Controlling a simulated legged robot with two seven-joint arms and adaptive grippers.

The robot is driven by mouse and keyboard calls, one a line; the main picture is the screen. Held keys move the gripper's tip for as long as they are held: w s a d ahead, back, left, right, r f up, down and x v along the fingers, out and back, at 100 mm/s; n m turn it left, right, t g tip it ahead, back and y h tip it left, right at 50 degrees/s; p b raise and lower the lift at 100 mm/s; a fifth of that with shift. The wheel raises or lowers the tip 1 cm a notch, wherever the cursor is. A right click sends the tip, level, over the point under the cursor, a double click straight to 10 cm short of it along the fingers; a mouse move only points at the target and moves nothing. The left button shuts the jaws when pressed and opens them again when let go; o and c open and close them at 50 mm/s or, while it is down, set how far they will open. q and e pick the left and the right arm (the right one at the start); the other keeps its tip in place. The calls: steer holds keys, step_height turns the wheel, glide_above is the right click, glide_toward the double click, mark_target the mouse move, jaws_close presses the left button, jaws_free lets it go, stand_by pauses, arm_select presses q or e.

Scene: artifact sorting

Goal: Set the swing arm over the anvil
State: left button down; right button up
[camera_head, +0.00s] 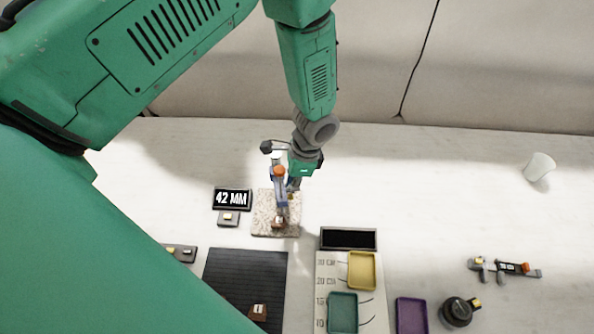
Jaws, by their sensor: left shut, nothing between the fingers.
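A speckled stone base (262,225) stands on the white table near the middle of the view. A small upright device (279,172) with an orange cap and a blue-grey body rises from it, and a small brown block (279,221) sits at its foot. I cannot clearly tell the swing arm from the anvil at this size. My left gripper (293,186) comes down from above, just right of the device and very close to it; I cannot tell whether they touch. It is shut and empty. My right gripper is not in view.
A display reading 42 MM (232,199) stands left of the base. In front are a black ribbed mat (235,285), a marked board (325,257) with yellow and teal trays, and a purple tray (411,315). A caliper-like tool (505,268) and white cup (539,167) lie right.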

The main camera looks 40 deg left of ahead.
arm_select(q)
steer(key=shift+s+a+m+p, duration=0.2)
steer(key=shift+s+m, duration=0.1)
steer(key=shift+m, duration=0.3)
steer(key=shift+s+a+m+p, duration=0.15)
steer(key=shift+s+m, duration=0.15)
steer(key=shift+m, duration=0.3)
steer(key=shift+s, duration=0.1)
steer(key=shift+d, duration=0.15)
